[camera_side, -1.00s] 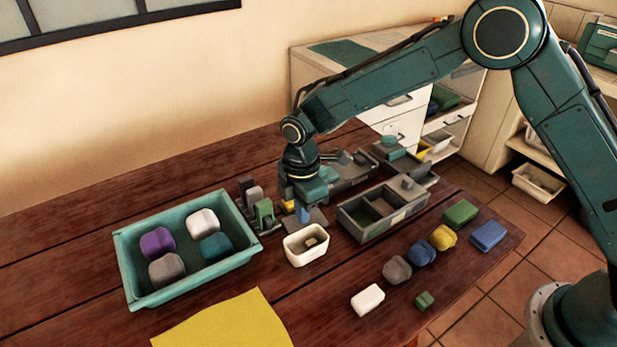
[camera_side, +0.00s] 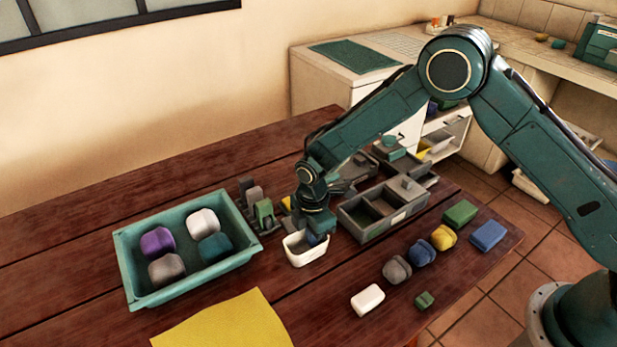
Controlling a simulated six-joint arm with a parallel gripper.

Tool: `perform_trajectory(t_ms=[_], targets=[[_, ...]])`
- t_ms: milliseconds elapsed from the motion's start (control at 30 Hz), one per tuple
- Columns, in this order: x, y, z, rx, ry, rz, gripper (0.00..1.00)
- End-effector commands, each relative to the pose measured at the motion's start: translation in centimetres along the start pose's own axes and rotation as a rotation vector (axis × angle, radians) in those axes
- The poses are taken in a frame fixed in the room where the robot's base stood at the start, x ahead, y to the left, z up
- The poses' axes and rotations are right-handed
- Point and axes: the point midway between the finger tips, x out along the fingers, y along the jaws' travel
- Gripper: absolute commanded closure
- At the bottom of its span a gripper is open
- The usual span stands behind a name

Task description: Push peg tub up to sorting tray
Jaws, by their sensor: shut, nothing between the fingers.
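The peg tub, a small white open tub (camera_side: 307,257), stands on the wooden table in the middle of the view. My gripper (camera_side: 316,238) points down at the tub's upper right part, its shut fingertips low at or inside the rim. I cannot tell whether they touch the tub. The gripper hides part of the tub's inside. A grey tray with compartments (camera_side: 352,228), which looks like the sorting tray, lies to the right of the tub with a small gap between them.
A teal tray (camera_side: 128,272) with several rounded blocks stands on the left. A grey rack (camera_side: 250,222) with upright pieces is behind the tub. Loose blocks, including a white one (camera_side: 367,300), lie to the right front. A yellow cloth (camera_side: 225,322) lies in front.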

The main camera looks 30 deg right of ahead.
Motion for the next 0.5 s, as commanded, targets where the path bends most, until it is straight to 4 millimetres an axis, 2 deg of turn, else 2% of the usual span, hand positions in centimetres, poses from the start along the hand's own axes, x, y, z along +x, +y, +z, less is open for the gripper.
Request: perform_trajectory(t_ms=[200,500], targets=[[-0.1,0.0,1.4,0.000,0.001,0.000,1.00],[-0.1,0.0,1.6,0.000,0.001,0.000,1.00]])
